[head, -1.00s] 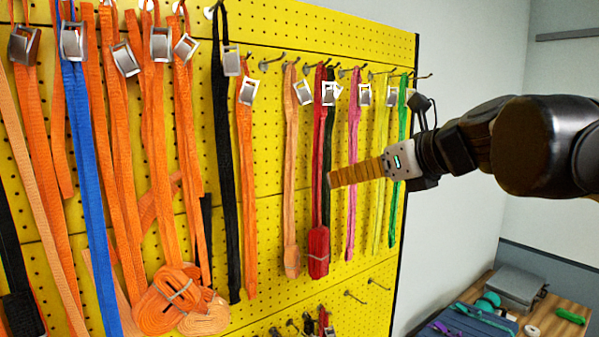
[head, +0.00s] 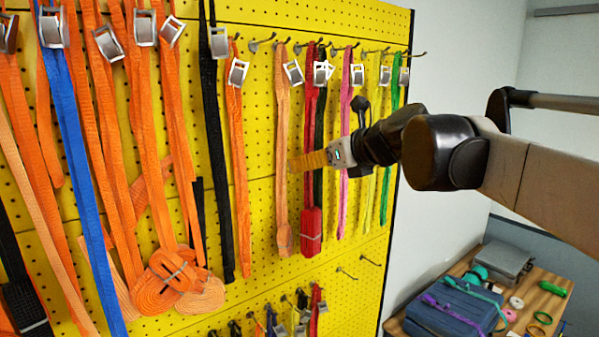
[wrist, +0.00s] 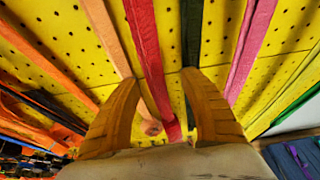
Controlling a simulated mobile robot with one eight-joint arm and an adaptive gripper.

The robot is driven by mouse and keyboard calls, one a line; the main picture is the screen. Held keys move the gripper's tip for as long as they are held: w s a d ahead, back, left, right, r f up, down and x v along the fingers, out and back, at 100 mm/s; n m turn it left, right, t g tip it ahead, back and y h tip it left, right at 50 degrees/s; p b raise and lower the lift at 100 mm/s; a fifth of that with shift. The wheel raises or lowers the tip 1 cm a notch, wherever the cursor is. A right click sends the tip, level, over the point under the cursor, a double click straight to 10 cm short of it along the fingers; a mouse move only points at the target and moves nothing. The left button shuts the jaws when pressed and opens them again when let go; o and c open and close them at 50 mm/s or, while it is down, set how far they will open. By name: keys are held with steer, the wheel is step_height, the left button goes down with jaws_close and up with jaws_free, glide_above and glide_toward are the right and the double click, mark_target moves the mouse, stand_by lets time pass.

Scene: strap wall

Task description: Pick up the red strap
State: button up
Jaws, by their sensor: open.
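The red strap (head: 308,125) hangs from a hook on the yellow pegboard, its folded red bundle (head: 311,232) at the lower end. In the wrist view the red strap (wrist: 148,60) runs down between the two orange fingers of my gripper (wrist: 160,100), which is open and empty. Whether the fingers touch the strap cannot be told.
A light orange strap (head: 282,130) hangs to the left and a pink strap (head: 345,125) to the right. Yellow and green straps (head: 388,170) hang farther right. Bare yellow pegboard (head: 262,195) lies between straps. A wooden table (head: 545,303) with a blue folded item stands at lower right.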

jaws_close()
steer(key=shift+r, duration=0.1)
